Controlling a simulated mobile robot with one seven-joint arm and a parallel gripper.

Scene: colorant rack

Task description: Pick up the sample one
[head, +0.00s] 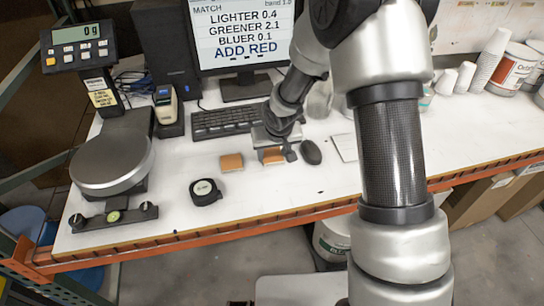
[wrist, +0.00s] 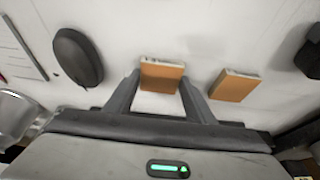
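Two small orange-brown sample blocks with pale edges lie on the white bench. One block (head: 270,155) is close to the mouse and partly hidden by my gripper; it also shows in the wrist view (wrist: 162,76). The other block (head: 232,162) lies to its left, and in the wrist view (wrist: 235,86) it is on the right. No label tells which is sample one. My gripper (head: 276,150) is low over the bench. In the wrist view its fingers (wrist: 161,82) are apart, one at each side of the first block. Whether they touch it is unclear.
A black mouse (head: 311,152) lies close beside my gripper, with a keyboard (head: 228,121) behind. The monitor (head: 240,35) is at the back. The bench front near the blocks is clear.

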